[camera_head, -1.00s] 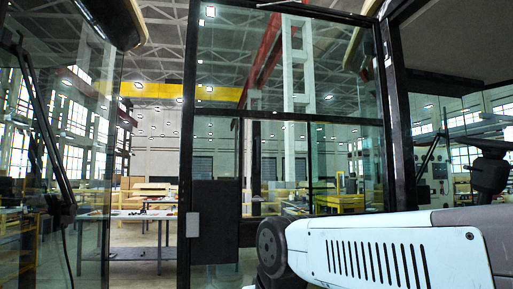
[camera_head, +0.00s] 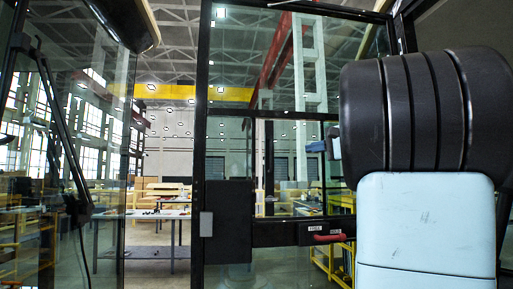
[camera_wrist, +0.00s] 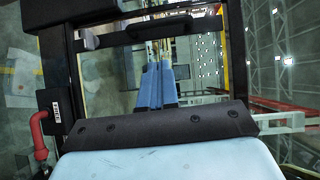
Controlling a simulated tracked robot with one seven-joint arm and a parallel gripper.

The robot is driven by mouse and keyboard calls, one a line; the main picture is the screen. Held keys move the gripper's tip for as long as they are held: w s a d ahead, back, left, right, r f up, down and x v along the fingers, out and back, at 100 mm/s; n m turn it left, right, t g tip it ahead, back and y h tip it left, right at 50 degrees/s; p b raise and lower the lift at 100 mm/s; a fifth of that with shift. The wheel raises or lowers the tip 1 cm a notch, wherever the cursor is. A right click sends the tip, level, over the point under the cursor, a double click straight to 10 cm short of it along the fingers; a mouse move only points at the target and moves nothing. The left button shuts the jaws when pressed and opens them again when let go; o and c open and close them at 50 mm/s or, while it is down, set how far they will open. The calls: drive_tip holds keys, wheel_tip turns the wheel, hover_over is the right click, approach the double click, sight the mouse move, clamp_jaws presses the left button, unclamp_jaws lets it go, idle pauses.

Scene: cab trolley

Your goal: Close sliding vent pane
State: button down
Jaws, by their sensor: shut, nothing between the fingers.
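The sliding vent pane (camera_head: 295,165) is clear glass in the lower half of the dark-framed cab door window. A dark upright bar (camera_head: 269,165) stands within that window, with a narrow strip of view to its left. My gripper (camera_head: 312,147) shows as small blue-grey fingers just left of my arm, at the height of the pane's upper part. In the wrist view my gripper (camera_wrist: 153,66) is shut and empty, its two fingers side by side. They point toward a dark frame bar with a black grip-like block (camera_wrist: 160,27). Whether they touch the pane cannot be told.
A red handle (camera_head: 328,238) on a black box with a label sits below the window; it also shows at left in the wrist view (camera_wrist: 38,130). A dark latch panel (camera_head: 226,222) is on the door's left. My arm hides the right side. Workbenches stand beyond the glass.

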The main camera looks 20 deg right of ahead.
drive_tip(key=shift+t, duration=0.4)
drive_tip(key=shift+a+r+x, duration=0.15)
drive_tip(key=shift+r+x, duration=0.15)
drive_tip(key=shift+x, duration=1.7)
drive_tip(key=shift+a+r+x, duration=0.2)
drive_tip(key=shift+r+x, duration=0.1)
drive_tip(key=shift+x, duration=1.7)
drive_tip(key=shift+a+r+x, duration=0.15)
drive_tip(key=shift+r+x, duration=0.1)
drive_tip(key=shift+x, duration=1.75)
drive_tip(key=shift+s, duration=0.2)
